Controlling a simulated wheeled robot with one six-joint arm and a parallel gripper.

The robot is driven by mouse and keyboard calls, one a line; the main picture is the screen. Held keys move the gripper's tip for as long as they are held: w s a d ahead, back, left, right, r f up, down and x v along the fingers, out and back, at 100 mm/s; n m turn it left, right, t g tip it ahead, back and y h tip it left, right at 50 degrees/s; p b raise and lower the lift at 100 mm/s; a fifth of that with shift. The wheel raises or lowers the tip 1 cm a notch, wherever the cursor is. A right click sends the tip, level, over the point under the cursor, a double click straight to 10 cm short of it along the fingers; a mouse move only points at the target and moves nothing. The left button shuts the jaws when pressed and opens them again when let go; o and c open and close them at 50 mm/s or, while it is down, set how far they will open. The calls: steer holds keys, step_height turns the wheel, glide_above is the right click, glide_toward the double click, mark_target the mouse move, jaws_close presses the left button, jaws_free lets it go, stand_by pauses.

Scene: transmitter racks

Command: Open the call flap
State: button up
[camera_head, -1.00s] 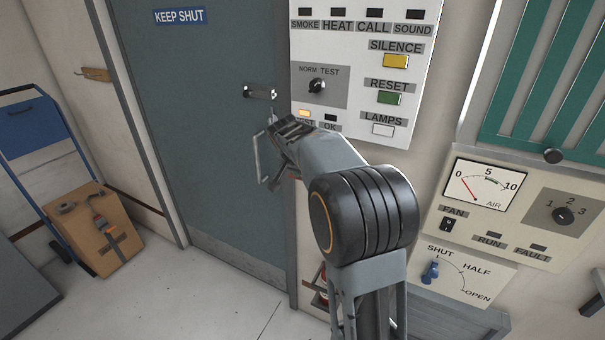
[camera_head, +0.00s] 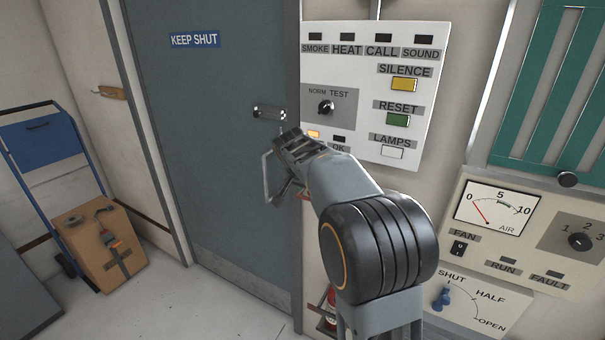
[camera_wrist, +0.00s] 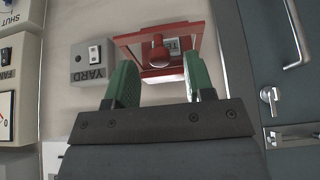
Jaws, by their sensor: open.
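My gripper (camera_wrist: 158,62) is open and empty in the wrist view, its two green fingers apart and pointing at the wall. Ahead of the fingertips is a red wall unit (camera_wrist: 128,41) with a square frame, a round-ended red knob and a small pale label. It looks like the call point; I cannot tell how its flap stands. The fingers partly overlap its near edge, and contact is not clear. In the head view my arm hides most of this unit and the fingers; only a little red shows beside the wrist.
A grey YARD switch box (camera_wrist: 92,60) is beside the red unit. The grey door (camera_head: 225,130) has a bar handle close to my wrist. An alarm panel (camera_head: 365,65) is above my arm; an air panel (camera_head: 520,215) is at right. A hand truck carries a box (camera_head: 100,248).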

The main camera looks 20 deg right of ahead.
steer(key=v, duration=1.1)
steer(key=shift+b, duration=0.35)
steer(key=shift+s, duration=0.1)
step_height(320, 180, down, 8)
steer(key=s+a+n+y, duration=0.2)
steer(key=s+a+n, duration=0.1)
steer(key=n, duration=0.3)
steer(key=s+a+f+n+y, duration=0.1)
steer(key=s+a+f, duration=0.1)
steer(key=s, duration=0.4)
steer(key=s+a+f+n, duration=0.1)
steer(key=s+f+n, duration=0.1)
steer(key=s+f, duration=0.2)
steer(key=s+a+f+n+t+y, duration=0.1)
steer(key=s+a+f, duration=0.1)
steer(key=s, duration=0.6)
steer(key=shift+a+f+n+y, duration=0.3)
steer(key=shift+f, duration=0.25)
